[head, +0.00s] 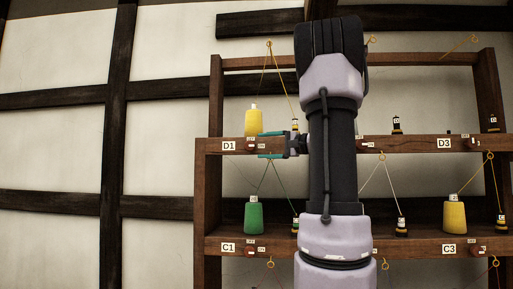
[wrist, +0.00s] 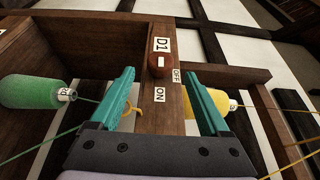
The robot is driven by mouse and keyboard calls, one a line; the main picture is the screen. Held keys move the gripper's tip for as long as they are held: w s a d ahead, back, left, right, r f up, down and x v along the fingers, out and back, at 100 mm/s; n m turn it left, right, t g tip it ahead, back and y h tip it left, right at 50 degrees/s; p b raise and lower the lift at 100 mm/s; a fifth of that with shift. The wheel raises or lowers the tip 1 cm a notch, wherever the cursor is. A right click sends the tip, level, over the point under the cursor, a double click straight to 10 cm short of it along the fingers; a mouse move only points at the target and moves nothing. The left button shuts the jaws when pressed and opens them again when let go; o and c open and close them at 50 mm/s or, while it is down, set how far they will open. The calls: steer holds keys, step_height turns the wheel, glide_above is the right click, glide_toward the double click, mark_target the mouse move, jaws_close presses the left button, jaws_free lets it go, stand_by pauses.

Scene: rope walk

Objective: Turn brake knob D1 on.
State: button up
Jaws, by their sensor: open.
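Brake knob D1 (head: 249,146) is a small red-brown knob on the shelf's front rail, right of the D1 label (head: 229,146). In the wrist view the knob (wrist: 157,70) has a pale mark; I cannot tell surely which way it is set. The OFF label (wrist: 176,76) and ON label (wrist: 160,95) sit beside it on the rail. My gripper (head: 263,145) is open, its teal fingers pointing at the rail. In the wrist view the open gripper (wrist: 159,75) has a finger to either side of the rail, with the knob between and beyond the tips, apparently untouched.
A yellow spool (head: 254,123) stands above the knob and a green spool (head: 253,216) below it. Thin threads run up to hooks near them. Other labelled knobs, C1 (head: 250,251) and D3 (head: 470,143), are on the rack. My arm hides the rack's middle.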

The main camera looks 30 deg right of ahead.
steer(key=v, duration=0.6)
steer(key=shift+s, duration=0.2)
steer(key=s+a+f+n+g, duration=0.15)
steer(key=a+f+g, duration=0.25)
steer(key=a, duration=0.6)
steer(key=s+a+f+n+g+h, duration=0.3)
steer(key=s+a+f+n+h, duration=0.2)
steer(key=s+a+f, duration=0.8)
steer(key=s+f+h, duration=0.2)
steer(key=s+h, duration=0.1)
steer(key=shift+a+f+n+g, duration=0.15)
steer(key=shift+a+n+g, duration=0.05)
steer(key=shift+n+g, duration=0.2)
